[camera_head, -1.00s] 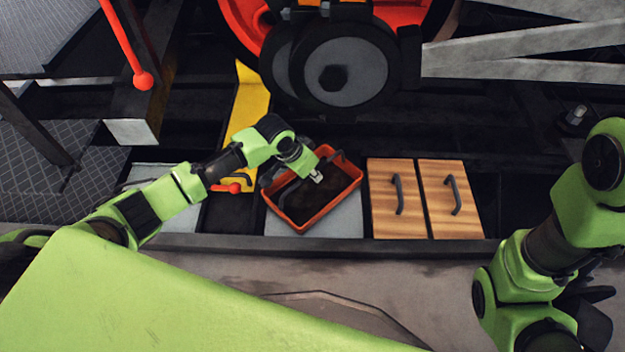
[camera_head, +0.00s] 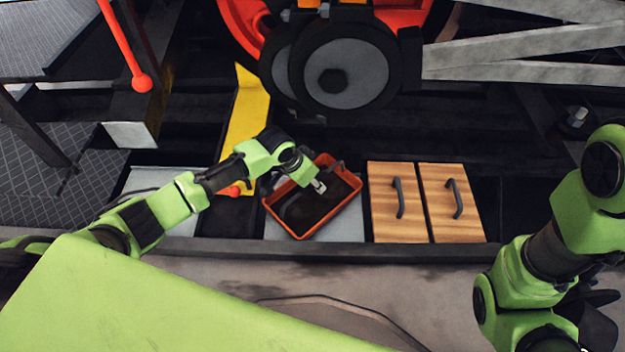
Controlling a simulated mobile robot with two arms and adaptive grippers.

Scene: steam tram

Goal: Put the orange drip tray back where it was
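The orange drip tray (camera_head: 340,213) has a dark inside and dark handles, and sits tilted in the picture over a light grey panel (camera_head: 352,229) left of two wooden boards. My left arm reaches in from the left, and its gripper (camera_head: 318,186) is over the tray's upper middle. Its fingers are too small and partly hidden to tell whether they are open or touch the tray. My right gripper (camera_head: 592,315) is at the lower right, far from the tray, partly hidden by my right arm.
Two wooden boards (camera_head: 397,220) with dark handles lie right of the tray. A yellow bar (camera_head: 245,120) and a red-knobbed lever (camera_head: 142,80) stand to the left. A large grey wheel hub (camera_head: 346,73) is above. The grey floor in front is clear.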

